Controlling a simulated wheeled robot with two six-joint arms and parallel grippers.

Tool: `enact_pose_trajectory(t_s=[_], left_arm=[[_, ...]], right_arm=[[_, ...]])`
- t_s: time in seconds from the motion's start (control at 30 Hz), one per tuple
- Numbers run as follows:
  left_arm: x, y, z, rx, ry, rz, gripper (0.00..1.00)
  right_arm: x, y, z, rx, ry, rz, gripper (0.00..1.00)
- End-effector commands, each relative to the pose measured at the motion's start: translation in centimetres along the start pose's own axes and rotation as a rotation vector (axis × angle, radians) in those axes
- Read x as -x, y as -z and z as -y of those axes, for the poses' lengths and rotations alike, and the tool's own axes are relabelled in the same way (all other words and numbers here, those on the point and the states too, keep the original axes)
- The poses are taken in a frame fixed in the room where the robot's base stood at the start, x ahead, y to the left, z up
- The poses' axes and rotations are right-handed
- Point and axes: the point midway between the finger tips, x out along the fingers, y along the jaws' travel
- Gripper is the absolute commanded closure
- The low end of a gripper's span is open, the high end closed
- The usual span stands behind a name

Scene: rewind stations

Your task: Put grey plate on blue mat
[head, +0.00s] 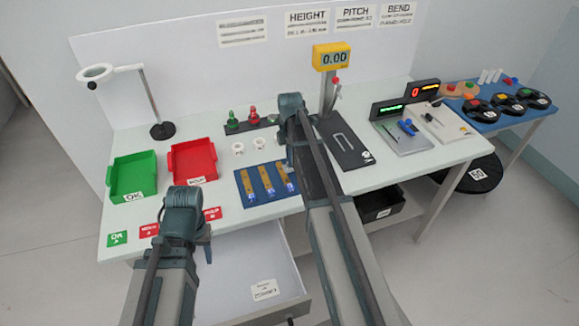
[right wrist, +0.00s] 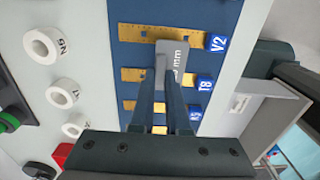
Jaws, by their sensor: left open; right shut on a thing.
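The grey plate (right wrist: 172,58), marked "mm", is between the fingers of my right gripper (right wrist: 166,92), which is shut on it. The plate appears over the blue mat (right wrist: 130,60), across the brass strips; I cannot tell whether it touches the mat. In the head view, the blue mat (head: 242,181) lies near the table's front, with brass strips and blue tags on it. My right arm hides the plate and its own fingertips there. My left gripper (head: 185,215) is open by the front edge, its fingertips mostly hidden.
A green tray (head: 115,182) and a red tray (head: 174,162) stand left of the mat. White rings (head: 238,148) sit behind it. A black stand (head: 350,155) is to the right. An open drawer (head: 235,270) juts out below the table front.

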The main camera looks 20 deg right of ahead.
Motion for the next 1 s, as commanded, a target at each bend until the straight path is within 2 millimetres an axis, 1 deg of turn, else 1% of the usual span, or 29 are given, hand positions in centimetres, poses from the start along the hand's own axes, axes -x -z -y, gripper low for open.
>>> enact_pose_trajectory(t_s=[0.03,0.2,0.57,0.6,0.73,0.77,1.0], left_arm=[[-1.5,0.1,-0.1,0.000,0.000,0.000,0.53],[-3.5,0.2,-0.3,0.000,0.000,0.000,0.53],[-3.5,0.2,-0.3,0.000,0.000,0.000,0.53],[-3.5,0.2,-0.3,0.000,0.000,0.000,0.53],[-3.4,0.2,-0.3,0.000,0.000,0.000,0.53],[-3.4,0.2,-0.3,0.000,0.000,0.000,0.53],[-3.4,0.2,-0.3,0.000,0.000,0.000,0.53]], right_arm=[[-1.5,0.2,0.1,0.001,0.000,0.000,1.00],[-3.5,0.2,0.1,0.001,0.000,0.000,1.00],[-3.5,0.2,0.1,0.001,0.000,0.000,1.00],[-3.5,0.2,0.1,0.001,0.000,0.000,0.83],[-3.4,0.2,0.1,0.001,0.000,0.000,0.60],[-3.4,0.2,0.1,0.001,0.000,0.000,0.57],[-3.4,0.2,0.1,0.001,0.001,0.000,0.57]])
